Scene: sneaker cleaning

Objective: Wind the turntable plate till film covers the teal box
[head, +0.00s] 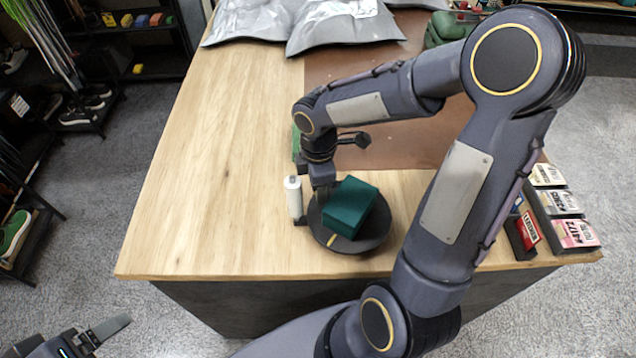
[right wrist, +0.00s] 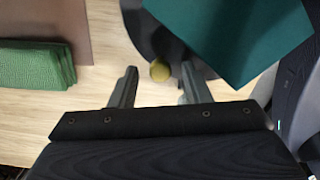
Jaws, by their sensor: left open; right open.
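The teal box (head: 350,206) sits on the dark round turntable plate (head: 375,236); I see no film on its visible faces. A white film roll (head: 293,196) stands upright just left of the plate. My right gripper (head: 322,192) reaches down at the plate's back-left edge, beside the box. A yellowish mark (head: 331,241) shows on the plate's front edge. My left gripper (head: 100,335) is open and empty, off the table at bottom left.
A green folded cloth (right wrist: 35,65) lies beside the brown mat (head: 335,68), partly hidden in the head view. Grey bags (head: 340,35) lie at the back. Small boxes in holders (head: 560,205) stand at the right. The wooden table's left side (head: 215,170) is clear.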

